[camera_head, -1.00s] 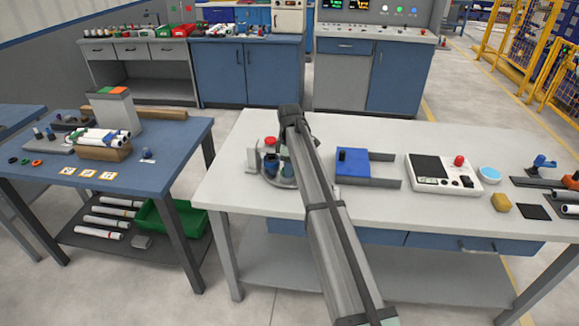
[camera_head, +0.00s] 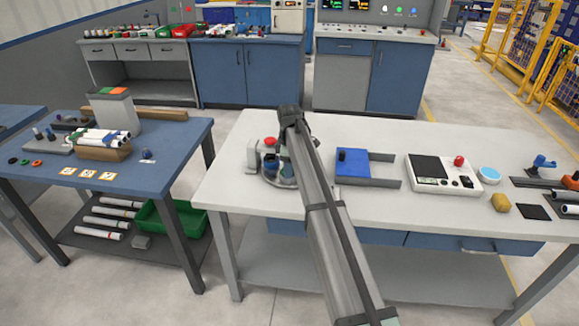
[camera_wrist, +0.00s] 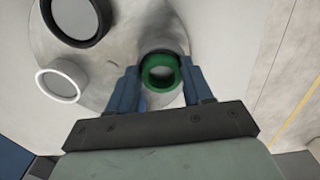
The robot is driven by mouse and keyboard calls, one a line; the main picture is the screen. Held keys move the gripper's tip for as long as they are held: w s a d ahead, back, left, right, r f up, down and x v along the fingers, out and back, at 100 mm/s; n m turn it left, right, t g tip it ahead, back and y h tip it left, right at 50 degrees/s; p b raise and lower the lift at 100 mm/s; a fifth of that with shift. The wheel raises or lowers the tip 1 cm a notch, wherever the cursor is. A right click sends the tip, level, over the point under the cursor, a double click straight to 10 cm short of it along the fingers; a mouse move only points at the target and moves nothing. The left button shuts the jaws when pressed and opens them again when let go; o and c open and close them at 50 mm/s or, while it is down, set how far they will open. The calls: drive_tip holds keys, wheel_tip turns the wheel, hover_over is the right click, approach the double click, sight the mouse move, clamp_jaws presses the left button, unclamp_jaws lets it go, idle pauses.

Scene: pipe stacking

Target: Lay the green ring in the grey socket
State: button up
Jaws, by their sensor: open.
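The green ring (camera_wrist: 160,71) shows in the wrist view between the two blue fingers of my gripper (camera_wrist: 162,76). The fingers stand on either side of it and are open. A round grey shape (camera_wrist: 160,28), which looks like the grey socket, lies right behind the ring. I cannot tell whether the ring sits in it or above it. In the head view my arm hides most of the gripper, and I cannot make out the green ring there.
A black-rimmed socket (camera_wrist: 74,17) and a white-rimmed socket (camera_wrist: 58,86) are on the same round grey plate (camera_wrist: 110,72). In the head view, a blue block fixture (camera_head: 354,163) and a device with a red button (camera_head: 440,174) stand to the right on the white table (camera_head: 400,215).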

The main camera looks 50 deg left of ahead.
wheel_tip(320, 180, up, 12)
idle(0.6)
drive_tip(key=shift+r, duration=0.1)
